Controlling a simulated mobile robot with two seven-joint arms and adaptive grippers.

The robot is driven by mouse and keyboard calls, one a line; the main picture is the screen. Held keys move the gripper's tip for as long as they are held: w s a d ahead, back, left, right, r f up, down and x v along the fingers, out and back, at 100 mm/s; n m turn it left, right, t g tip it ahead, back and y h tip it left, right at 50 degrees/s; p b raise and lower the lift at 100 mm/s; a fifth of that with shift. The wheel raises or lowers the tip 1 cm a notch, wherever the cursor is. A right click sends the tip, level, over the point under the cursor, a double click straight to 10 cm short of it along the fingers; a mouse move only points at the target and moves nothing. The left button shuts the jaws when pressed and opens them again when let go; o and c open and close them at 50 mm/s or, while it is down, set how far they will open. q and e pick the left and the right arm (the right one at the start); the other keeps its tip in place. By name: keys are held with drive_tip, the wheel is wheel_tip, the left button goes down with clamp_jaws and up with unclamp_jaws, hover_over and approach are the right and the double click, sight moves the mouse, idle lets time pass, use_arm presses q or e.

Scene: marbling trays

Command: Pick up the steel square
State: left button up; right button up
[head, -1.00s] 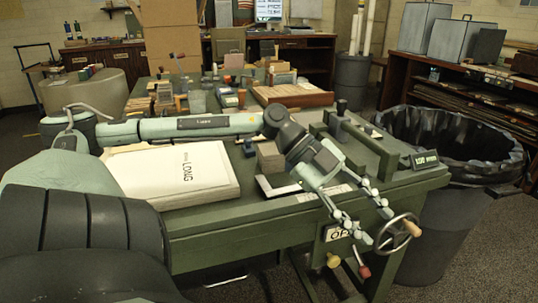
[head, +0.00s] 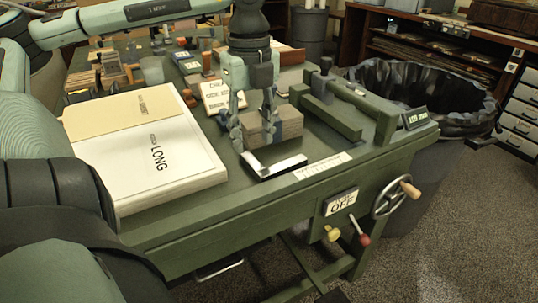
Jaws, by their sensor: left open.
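The steel square (head: 285,167) is a bright L-shaped piece lying flat on the green bench top near its front edge. One leg runs along the front edge and a darker, shorter leg runs back toward the left. My left gripper (head: 254,146) points down over the bench with its fingers spread and nothing seen between them. Its fingertips appear just behind the square, one near the end of the short leg; I cannot tell whether they touch it. My right gripper is not in view.
A grey-brown block (head: 288,122) sits right behind the gripper's fingers. A large paper stack marked LONG (head: 170,160) lies to the left. A green clamp-like fixture (head: 335,118) stands to the right. A handwheel (head: 388,198) and levers project from the bench front. A lined bin (head: 440,105) stands beyond.

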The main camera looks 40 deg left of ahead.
sight(254, 162)
use_arm(q)
drive_tip(key=f, duration=0.5)
drive_tip(key=shift+s+d, duration=0.2)
drive_tip(key=shift+s, duration=0.05)
drive_tip(key=shift+c, duration=0.5)
clamp_jaws()
